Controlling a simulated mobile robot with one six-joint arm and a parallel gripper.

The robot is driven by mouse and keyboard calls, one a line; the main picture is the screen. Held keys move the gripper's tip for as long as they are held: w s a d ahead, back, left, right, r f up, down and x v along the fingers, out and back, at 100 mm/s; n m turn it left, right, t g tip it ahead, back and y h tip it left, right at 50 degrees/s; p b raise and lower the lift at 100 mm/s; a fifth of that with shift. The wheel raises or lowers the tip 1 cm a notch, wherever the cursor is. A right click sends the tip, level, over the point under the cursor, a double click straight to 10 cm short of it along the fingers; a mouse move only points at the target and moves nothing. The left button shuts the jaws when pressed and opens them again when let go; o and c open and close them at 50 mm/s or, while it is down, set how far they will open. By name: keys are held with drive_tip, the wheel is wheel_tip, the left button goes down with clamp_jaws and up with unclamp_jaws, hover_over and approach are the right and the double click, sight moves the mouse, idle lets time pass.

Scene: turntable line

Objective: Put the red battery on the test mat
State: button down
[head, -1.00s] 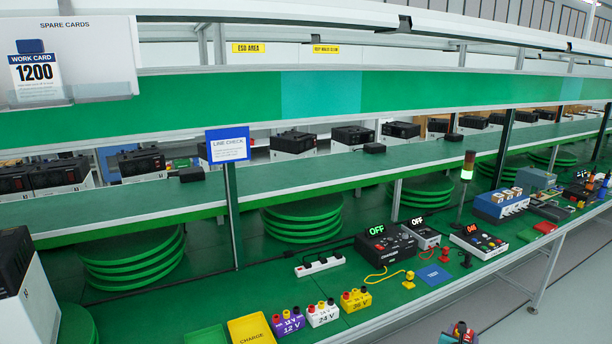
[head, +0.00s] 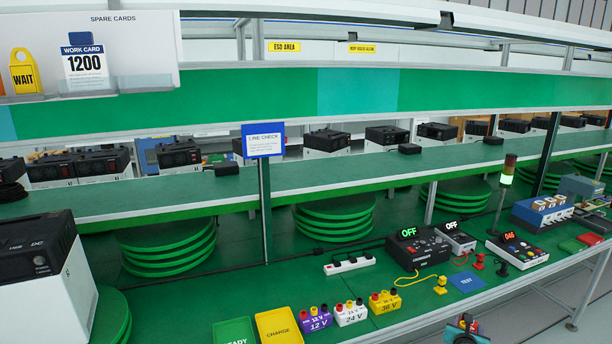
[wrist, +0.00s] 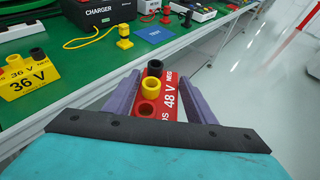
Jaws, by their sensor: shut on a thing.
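The red battery (wrist: 168,104) is marked 48 V and has black, yellow and red terminals on top. My gripper (wrist: 160,92) is shut on it, with a purple finger on each side. In the head view my gripper (head: 465,326) shows small at the bottom right edge, in front of the bench; its hold is hard to make out there. The blue test mat (head: 467,282) lies bare on the green bench near its front edge. It also shows in the wrist view (wrist: 155,35), beyond the battery and apart from it.
A black charger (head: 417,248) stands behind the mat, with a yellow plug (head: 440,286) to the mat's left. A black plug (head: 502,268) is to its right. A yellow 36 V battery (head: 384,303) and other batteries stand farther left. Yellow and green trays lie beyond them.

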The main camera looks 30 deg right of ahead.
drive_tip(key=w+a+r+n+t+y+b, duration=0.25)
drive_tip(key=w+a, duration=0.45)
drive_tip(key=w, duration=0.4)
drive_tip(key=w+a+r+n+t+y+b, duration=0.1)
drive_tip(key=w+a+r+n+t+y, duration=0.2)
drive_tip(key=w+a, duration=0.65)
drive_tip(key=w+a+r+n+t+y+b, duration=0.15)
drive_tip(key=w+a+r, duration=0.35)
drive_tip(key=w, duration=0.9)
drive_tip(key=w+a+r+n+t+y+b, duration=0.1)
drive_tip(key=w+a+r+n, duration=0.1)
drive_tip(key=w+a, duration=0.3)
drive_tip(key=w+a+r+n+y, duration=0.1)
drive_tip(key=w+a+n+y, duration=0.1)
drive_tip(key=a, duration=0.6)
drive_tip(key=w+a+r+n+y+b, duration=0.15)
drive_tip(key=a+n+y, duration=0.25)
drive_tip(key=a, duration=0.9)
drive_tip(key=w+a+r+n+y+b, duration=0.1)
drive_tip(key=w+a+n+y, duration=0.25)
drive_tip(key=a, duration=0.95)
drive_tip(key=s+a+f+n+g+y, duration=0.5)
drive_tip(key=s+a, duration=0.5)
drive_tip(key=a, duration=0.3)
drive_tip(key=shift+s+f+n+y+b, duration=0.35)
drive_tip(key=shift+f+n+y, duration=0.1)
drive_tip(key=shift+f+y, duration=0.15)
drive_tip(key=shift+d, duration=0.2)
